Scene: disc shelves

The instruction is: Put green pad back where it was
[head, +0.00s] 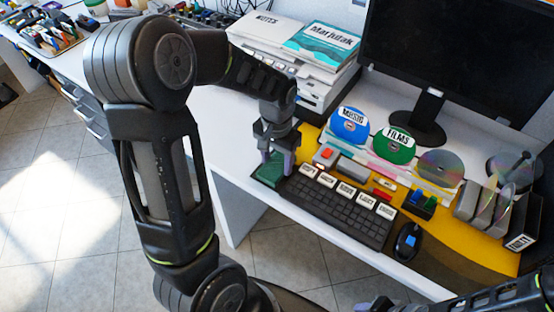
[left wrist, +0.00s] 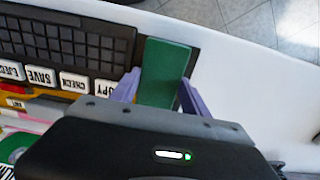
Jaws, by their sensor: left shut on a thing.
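The green pad (head: 267,173) is at the left end of the black keyboard (head: 335,212), near the desk's front edge. I cannot tell whether it rests on the desk or is just above it. My left gripper (head: 276,160) points down over the pad and is shut on it. In the left wrist view, the pad (left wrist: 163,65) sits between the purple fingers of the gripper (left wrist: 158,92), beside the keyboard's end (left wrist: 65,42). Part of the pad is hidden by the fingers and gripper body. Part of my right arm shows at lower right, its gripper out of view.
A yellow mat (head: 500,258) holds discs, including a blue one (head: 349,125) and a green one (head: 393,145). A mouse (head: 407,241) is right of the keyboard. A monitor (head: 455,55) and a printer (head: 290,65) stand behind. Bare white desk (head: 220,115) lies left of the gripper.

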